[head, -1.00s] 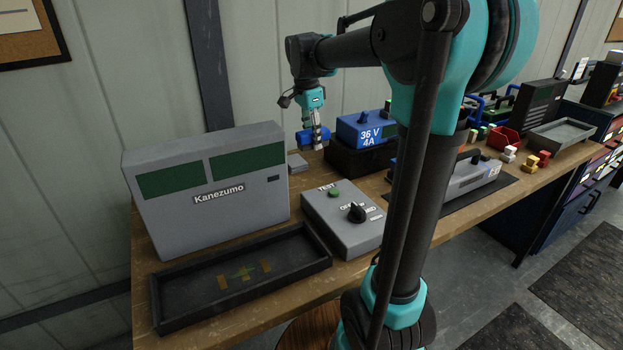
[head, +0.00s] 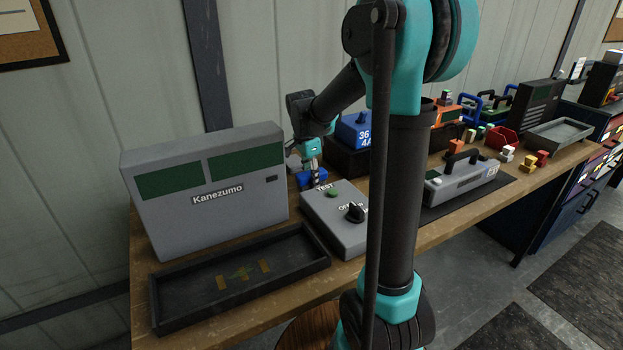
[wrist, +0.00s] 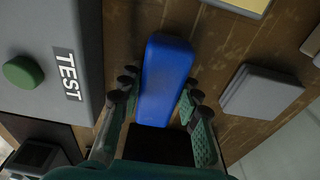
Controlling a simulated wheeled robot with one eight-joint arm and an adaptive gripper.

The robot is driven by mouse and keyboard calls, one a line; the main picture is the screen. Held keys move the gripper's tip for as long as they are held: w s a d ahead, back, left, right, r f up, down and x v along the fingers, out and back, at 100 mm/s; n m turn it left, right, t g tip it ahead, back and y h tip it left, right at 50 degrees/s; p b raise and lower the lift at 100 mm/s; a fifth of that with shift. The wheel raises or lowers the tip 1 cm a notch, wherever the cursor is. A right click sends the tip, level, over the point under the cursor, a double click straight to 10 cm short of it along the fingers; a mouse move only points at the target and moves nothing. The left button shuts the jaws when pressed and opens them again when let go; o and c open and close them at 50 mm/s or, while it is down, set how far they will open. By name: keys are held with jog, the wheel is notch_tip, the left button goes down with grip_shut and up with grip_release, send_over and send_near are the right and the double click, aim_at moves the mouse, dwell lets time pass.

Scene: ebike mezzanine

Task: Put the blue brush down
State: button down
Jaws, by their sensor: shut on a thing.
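The blue brush (wrist: 166,78) is between the fingers of my gripper (wrist: 160,90) in the wrist view, with wooden bench top behind it. A black part of it, or a dark thing below it, shows between the fingers. In the head view my gripper (head: 314,172) points down and is shut on the blue brush (head: 306,180), just behind the grey TEST box (head: 335,222). The box partly hides the brush's lower edge, so I cannot tell whether it touches the bench.
The TEST box, with a green button (wrist: 23,72), is close left of the brush in the wrist view. A grey square block (wrist: 262,92) lies to the right. The grey Kanezumo unit (head: 205,210) and a blue 36 V unit (head: 352,128) flank the spot. Bare wood (wrist: 228,45) shows between.

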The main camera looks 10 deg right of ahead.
aim_at(307, 174)
jog(key=c, duration=1.1)
grip_release()
jog(key=shift+f, duration=0.1)
jog(key=shift+o, duration=0.2)
jog(key=r, duration=0.4)
jog(key=a+r, duration=0.1)
jog(key=r, duration=0.7)
jog(key=shift+s+a+r, duration=0.1)
jog(key=shift+s+a, duration=0.1)
jog(key=shift+s, duration=0.05)
